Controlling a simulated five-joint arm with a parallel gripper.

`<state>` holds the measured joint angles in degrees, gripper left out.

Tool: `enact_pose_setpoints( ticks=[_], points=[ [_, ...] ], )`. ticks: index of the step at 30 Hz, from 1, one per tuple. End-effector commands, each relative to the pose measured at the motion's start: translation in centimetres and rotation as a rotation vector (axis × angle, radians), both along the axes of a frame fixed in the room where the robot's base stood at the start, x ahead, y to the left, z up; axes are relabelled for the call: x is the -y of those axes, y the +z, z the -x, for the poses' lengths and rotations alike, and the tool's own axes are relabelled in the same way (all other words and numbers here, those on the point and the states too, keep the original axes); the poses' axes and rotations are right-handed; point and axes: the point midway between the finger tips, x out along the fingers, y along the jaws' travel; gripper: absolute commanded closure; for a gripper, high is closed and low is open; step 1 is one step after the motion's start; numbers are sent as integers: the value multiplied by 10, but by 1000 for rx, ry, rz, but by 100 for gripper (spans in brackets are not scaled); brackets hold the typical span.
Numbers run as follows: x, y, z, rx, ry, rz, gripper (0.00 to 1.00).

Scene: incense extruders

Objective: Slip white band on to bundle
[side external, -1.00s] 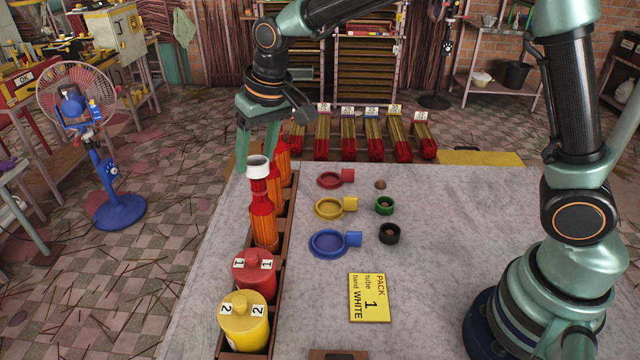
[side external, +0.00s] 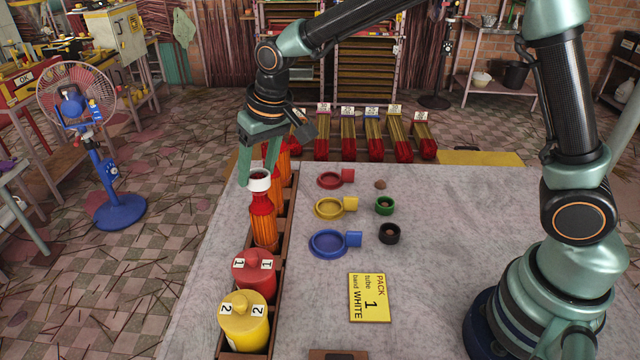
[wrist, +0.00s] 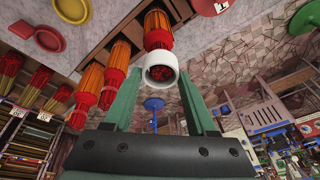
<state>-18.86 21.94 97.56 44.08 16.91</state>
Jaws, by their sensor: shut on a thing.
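The white band (side external: 259,182) is between the fingertips of my gripper (side external: 258,177), which is shut on it. The band sits around the upper end of the front orange-red bundle (side external: 263,222), which stands upright in the wooden rack (side external: 283,222). In the wrist view the white band (wrist: 160,80) lies between the two green fingers of my gripper (wrist: 160,76), with dark red stick ends showing inside its ring. The bundle (wrist: 158,28) continues beyond it. How far the band is down the bundle is hard to tell.
More orange bundles (side external: 275,188) stand behind in the rack. A red tube (side external: 254,277) and a yellow tube (side external: 244,322) stand in front. Coloured rings (side external: 335,243) and a yellow card (side external: 369,297) reading "PACK 1 tube band WHITE" lie to the right.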

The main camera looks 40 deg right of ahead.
Motion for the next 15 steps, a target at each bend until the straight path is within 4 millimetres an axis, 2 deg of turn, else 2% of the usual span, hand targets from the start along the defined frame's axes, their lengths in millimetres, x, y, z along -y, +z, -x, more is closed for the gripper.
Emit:
enact_pose_setpoints(
  ticks=[13, 14, 15],
  points=[
    [0, -2, 0, 0, 0, 0, 66],
    [0, -2, 0, 0, 0, 0, 39],
    [0, -2, 0, 0, 0, 0, 24]
  ],
)
